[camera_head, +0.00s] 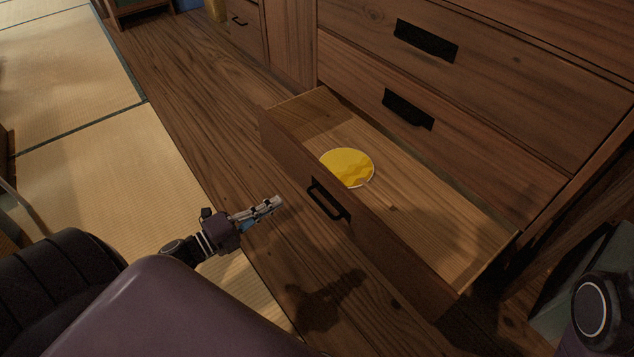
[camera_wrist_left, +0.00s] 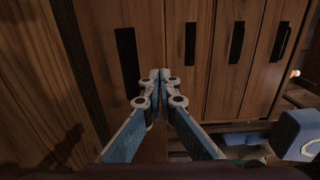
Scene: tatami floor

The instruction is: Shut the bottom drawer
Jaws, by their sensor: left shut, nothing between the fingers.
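The bottom drawer (camera_head: 385,245) of the wooden cabinet is pulled well out, its inside open to view. Its front carries a black bar handle (camera_head: 328,200). A round yellow disc (camera_head: 347,167) with a wavy pattern lies inside the drawer. My left gripper (camera_head: 274,203) is shut and empty, in front of the drawer front and to the left of the handle, apart from it. In the left wrist view the shut fingertips (camera_wrist_left: 160,75) point toward wooden fronts with dark handles. My right gripper is not in view.
Closed drawers with black handles (camera_head: 426,40) (camera_head: 408,109) sit above the open one. Wooden floor (camera_head: 185,90) runs in front of the cabinet, with tatami mats (camera_head: 95,165) to the left. The floor strip before the drawer is clear.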

